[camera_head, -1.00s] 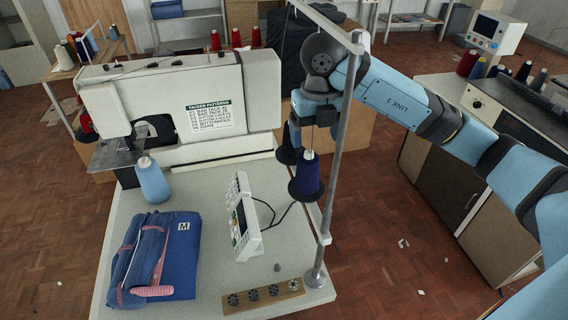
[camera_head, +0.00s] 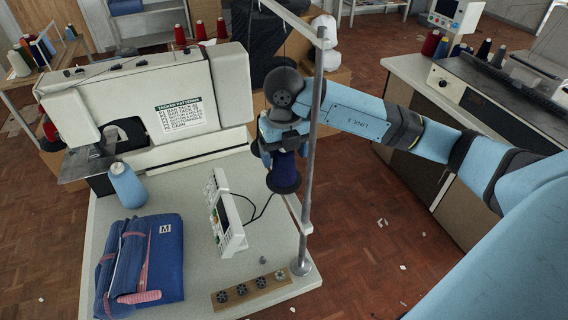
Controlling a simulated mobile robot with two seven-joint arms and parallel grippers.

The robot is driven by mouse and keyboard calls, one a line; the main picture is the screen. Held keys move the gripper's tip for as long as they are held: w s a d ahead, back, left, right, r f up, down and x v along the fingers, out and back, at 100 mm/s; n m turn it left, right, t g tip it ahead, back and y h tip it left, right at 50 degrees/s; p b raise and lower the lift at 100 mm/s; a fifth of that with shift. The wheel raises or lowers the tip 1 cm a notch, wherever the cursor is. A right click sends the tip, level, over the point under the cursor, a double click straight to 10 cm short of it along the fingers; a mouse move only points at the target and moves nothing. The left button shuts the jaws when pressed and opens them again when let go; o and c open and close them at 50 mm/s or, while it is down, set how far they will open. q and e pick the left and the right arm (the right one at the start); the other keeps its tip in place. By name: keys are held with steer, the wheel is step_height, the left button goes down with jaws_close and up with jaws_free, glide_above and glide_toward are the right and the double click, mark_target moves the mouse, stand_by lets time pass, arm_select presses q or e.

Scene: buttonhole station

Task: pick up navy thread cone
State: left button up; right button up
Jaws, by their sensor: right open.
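The navy thread cone (camera_head: 285,172) stands upright on a dark round holder at the right edge of the sewing table, beside the metal thread stand pole (camera_head: 314,150). Its upper part is hidden by my right gripper (camera_head: 281,146), which is directly over it with its fingers pointing down. The gripper is open, and its jaws are around or just above the cone's top; I cannot tell whether they touch it. The pole passes in front of my right arm. My left gripper is not in view.
A white sewing machine (camera_head: 150,95), a light blue thread cone (camera_head: 127,186), a folded blue garment (camera_head: 150,262) and a control panel (camera_head: 227,215) are on the table. A wooden strip with bobbins (camera_head: 252,290) lies at the front. The upright pole stands close to my right arm.

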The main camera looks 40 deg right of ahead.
steer(key=c, duration=1)
steer(key=shift+c, duration=0.2)
